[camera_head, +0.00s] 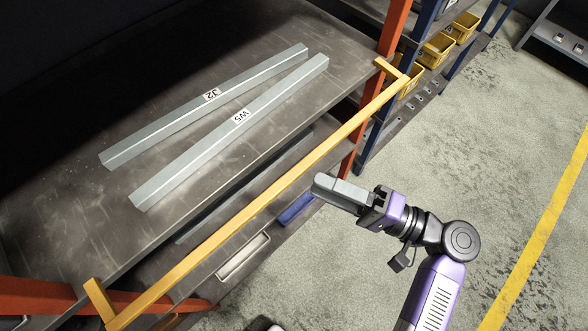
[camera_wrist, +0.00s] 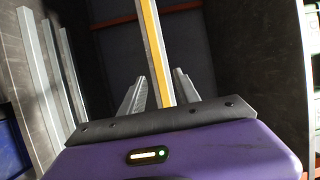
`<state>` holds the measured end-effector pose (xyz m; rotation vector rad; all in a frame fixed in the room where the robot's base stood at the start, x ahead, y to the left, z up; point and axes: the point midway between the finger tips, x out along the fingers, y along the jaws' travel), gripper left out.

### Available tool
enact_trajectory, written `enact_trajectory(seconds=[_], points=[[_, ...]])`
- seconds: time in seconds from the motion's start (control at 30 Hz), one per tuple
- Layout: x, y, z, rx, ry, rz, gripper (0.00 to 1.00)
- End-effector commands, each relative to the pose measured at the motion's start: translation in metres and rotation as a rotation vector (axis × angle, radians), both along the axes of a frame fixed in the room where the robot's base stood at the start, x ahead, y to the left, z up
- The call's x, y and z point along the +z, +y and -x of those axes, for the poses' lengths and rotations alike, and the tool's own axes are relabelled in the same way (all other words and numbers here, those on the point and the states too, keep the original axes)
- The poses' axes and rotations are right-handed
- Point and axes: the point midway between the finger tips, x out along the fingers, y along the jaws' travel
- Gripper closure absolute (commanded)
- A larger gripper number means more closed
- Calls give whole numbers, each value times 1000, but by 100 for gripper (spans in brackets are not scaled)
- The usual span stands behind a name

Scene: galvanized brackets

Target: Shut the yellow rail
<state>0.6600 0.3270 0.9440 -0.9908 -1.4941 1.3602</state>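The yellow rail (camera_head: 250,207) runs lengthwise in front of the shelf, with a short arm at each end by the orange posts. It stands out from the shelf's front edge. My gripper (camera_head: 320,186) is on the aisle side of the rail, near its middle, and points toward the shelf. In the wrist view its two grey fingers (camera_wrist: 160,78) are apart, and the yellow rail (camera_wrist: 152,45) shows between them. I see a gap between fingertips and rail in the head view. Nothing is held.
Yellow bins (camera_head: 437,48) stand on a rack at upper right. A lower drawer with a pale handle (camera_head: 243,257) is below the rail. The aisle floor is clear.

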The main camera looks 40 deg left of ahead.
Motion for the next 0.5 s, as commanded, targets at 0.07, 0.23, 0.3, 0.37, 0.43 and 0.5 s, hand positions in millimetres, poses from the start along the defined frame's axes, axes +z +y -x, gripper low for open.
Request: enact_trajectory(seconds=[0.07,0.23,0.3,0.37,0.43,0.5], points=[[2,12,5,4,0,1,62],[5,37,13,2,1,2,62],[5,46,16,1,1,1,62],[5,53,18,0,1,1,62],[6,58,19,-1,0,1,62],[6,62,20,-2,0,2,62]])
